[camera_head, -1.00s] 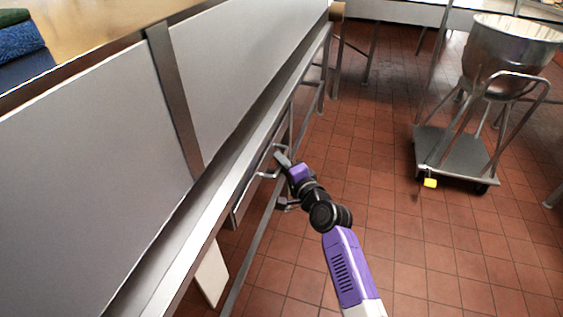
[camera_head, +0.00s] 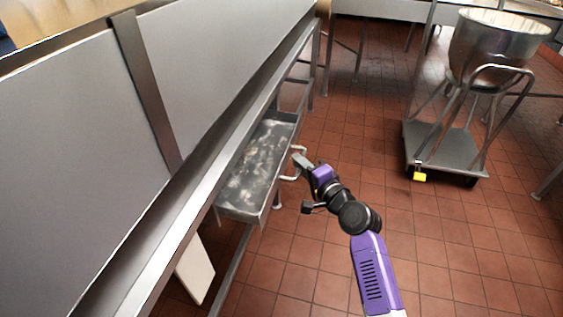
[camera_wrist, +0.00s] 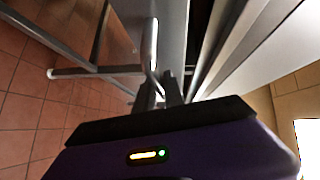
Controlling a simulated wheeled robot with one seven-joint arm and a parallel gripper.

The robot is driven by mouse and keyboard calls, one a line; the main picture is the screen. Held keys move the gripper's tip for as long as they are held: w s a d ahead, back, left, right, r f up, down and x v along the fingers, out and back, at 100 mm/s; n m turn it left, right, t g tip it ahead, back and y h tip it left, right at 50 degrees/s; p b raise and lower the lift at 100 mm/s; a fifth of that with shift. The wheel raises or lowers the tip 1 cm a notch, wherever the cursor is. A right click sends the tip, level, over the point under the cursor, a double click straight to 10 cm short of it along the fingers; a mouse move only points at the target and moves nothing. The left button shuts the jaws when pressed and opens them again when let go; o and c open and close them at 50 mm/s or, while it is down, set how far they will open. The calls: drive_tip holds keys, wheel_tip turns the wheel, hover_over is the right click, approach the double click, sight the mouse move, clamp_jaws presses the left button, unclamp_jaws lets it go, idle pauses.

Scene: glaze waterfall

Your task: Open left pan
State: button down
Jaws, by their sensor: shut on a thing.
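The pan (camera_head: 255,170) is a shallow grey metal drawer under the long counter. It is pulled out part way, and its stained, empty inside shows. A light metal handle (camera_head: 296,150) is on its right-hand front side. My gripper (camera_head: 297,164) is shut on the handle. In the wrist view my gripper's fingers (camera_wrist: 161,90) close around the handle bar (camera_wrist: 154,48), and the pan's front face lies just beyond. The exact finger contact is small and dark there.
The counter (camera_head: 206,174) runs along the left above the pan. A white board (camera_head: 195,268) hangs below it. A wheeled cart (camera_head: 445,150) with a large metal bowl (camera_head: 490,50) stands at the right. The tiled floor (camera_head: 340,125) between them is clear.

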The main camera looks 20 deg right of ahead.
drive_tip(key=s+d+b, duration=0.1)
drive_tip(key=s+d, duration=0.7)
drive_tip(key=d, duration=0.4)
drive_tip(key=s+d, duration=0.9)
drive_tip(key=d, duration=0.2)
drive_tip(key=shift+d+b, duration=0.35)
drive_tip(key=shift+b, duration=0.05)
drive_tip(key=shift+s+f, duration=0.1)
drive_tip(key=c, duration=1.5)
unclamp_jaws()
drive_tip(key=shift+o, duration=0.2)
drive_tip(key=s+d+r+p, duration=0.1)
drive_tip(key=s, duration=0.6)
drive_tip(key=shift+s+p, duration=0.3)
drive_tip(key=shift+p, duration=0.1)
drive_tip(key=shift+d+r, duration=0.1)
drive_tip(key=shift+d, duration=0.05)
